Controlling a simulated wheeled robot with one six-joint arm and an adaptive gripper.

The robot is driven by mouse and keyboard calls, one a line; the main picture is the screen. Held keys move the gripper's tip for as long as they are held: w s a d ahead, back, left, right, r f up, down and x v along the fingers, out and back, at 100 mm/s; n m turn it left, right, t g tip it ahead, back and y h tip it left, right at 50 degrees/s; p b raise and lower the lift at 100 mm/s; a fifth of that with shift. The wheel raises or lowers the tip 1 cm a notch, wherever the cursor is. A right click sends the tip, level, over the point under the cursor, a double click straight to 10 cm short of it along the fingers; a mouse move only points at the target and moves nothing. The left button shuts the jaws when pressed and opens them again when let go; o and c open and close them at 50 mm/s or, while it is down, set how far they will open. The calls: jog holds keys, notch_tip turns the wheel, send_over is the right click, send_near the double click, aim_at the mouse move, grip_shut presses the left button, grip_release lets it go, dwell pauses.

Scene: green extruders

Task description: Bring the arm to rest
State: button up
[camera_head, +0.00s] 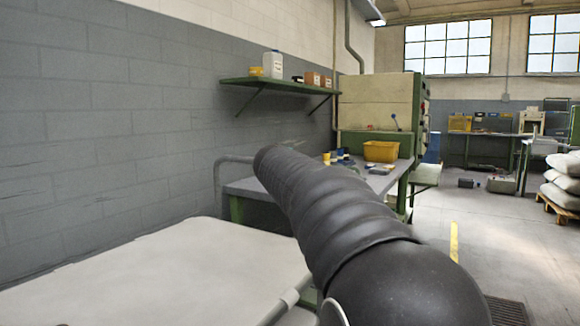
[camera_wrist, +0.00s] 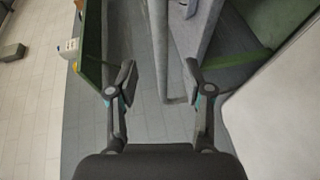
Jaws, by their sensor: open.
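My gripper (camera_wrist: 160,78) shows in the wrist view with its two fingers spread apart. It is open, with nothing between the fingers. Behind the fingers lie a grey brick wall and the edge of a grey surface, seen at a turned angle. In the head view my dark ribbed arm reaches from the lower right up toward the middle. My gripper is not visible there.
A white tabletop (camera_head: 170,275) fills the lower left. A grey workbench (camera_head: 250,187) beyond it holds a yellow bin (camera_head: 381,151). A green shelf (camera_head: 270,83) juts from the wall. Sacks (camera_head: 562,180) lie at right. Open floor (camera_head: 480,235) lies right of my arm.

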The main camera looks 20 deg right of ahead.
jog(key=shift+s, duration=0.1)
dwell(0.4)
jog(key=s+a+f+m+g+y, duration=0.2)
jog(key=s+a+f, duration=0.3)
jog(key=s+f, duration=0.5)
jog(key=s+a+f+m+g+y, duration=0.3)
jog(key=s+f, duration=0.7)
jog(key=s, duration=0.7)
jog(key=s+a+f+m+g+y, duration=0.3)
jog(key=s+a+f+m, duration=0.3)
jog(key=s, duration=0.8)
jog(key=a+f, duration=0.3)
jog(key=f, duration=0.1)
jog(key=shift+s+a, duration=0.15)
jog(key=shift+a, duration=0.05)
jog(key=shift+f, duration=0.1)
